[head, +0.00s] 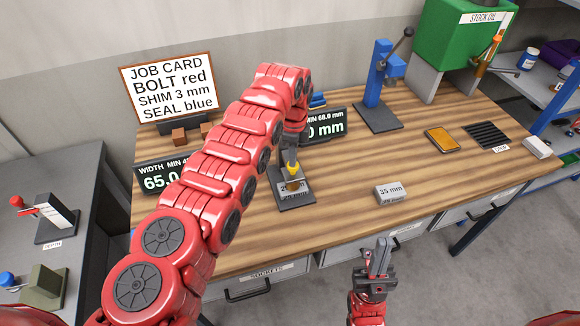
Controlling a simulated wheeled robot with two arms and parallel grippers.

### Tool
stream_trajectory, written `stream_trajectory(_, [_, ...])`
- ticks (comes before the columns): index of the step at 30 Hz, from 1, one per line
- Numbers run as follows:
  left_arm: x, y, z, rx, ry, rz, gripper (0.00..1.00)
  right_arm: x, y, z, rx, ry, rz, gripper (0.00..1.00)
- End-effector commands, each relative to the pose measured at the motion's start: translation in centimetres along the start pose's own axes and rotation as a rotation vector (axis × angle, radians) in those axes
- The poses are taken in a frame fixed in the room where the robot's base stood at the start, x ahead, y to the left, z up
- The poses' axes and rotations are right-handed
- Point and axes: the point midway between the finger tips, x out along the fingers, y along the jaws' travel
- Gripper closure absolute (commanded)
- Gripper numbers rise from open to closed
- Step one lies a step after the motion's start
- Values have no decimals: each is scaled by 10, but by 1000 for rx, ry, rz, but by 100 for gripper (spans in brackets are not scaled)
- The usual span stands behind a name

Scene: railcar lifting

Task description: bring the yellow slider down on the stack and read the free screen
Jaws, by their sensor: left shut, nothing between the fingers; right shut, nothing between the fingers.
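The yellow slider (293,169) is just above or at the top of the stack (294,188) on a dark gauge base (297,203); contact cannot be told. The stack's block labels are only partly readable. My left gripper (289,150) is shut just above the slider, pointing down, with nothing visible in it. The left screen (156,179) reads "WIDTH MIN 4…" and "65.0", its right side hidden by my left arm. The right screen (327,125) shows "MIN 68.0 mm" and "0 mm", its left side hidden. My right gripper (379,250) is shut and empty before the bench front.
A 35 mm block (390,192) lies on the wooden bench (340,225). A blue press (379,85), orange tray (442,140) and dark grille (487,135) stand right. A job card (170,85) stands at the back left. The bench's right front is mostly clear.

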Motion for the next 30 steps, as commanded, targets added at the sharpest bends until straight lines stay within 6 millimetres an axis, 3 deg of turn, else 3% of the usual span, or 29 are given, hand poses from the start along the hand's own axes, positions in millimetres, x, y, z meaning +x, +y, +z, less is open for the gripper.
stream_trajectory(20, [-38, -1, 0, 0, -1, -4, 100, -6, 0, 1, 0, 0, 0, 100])
stream_trajectory(30, [-76, -1, 0, 0, 0, -4, 100, 10, 0, -2, 0, 0, 0, 100])
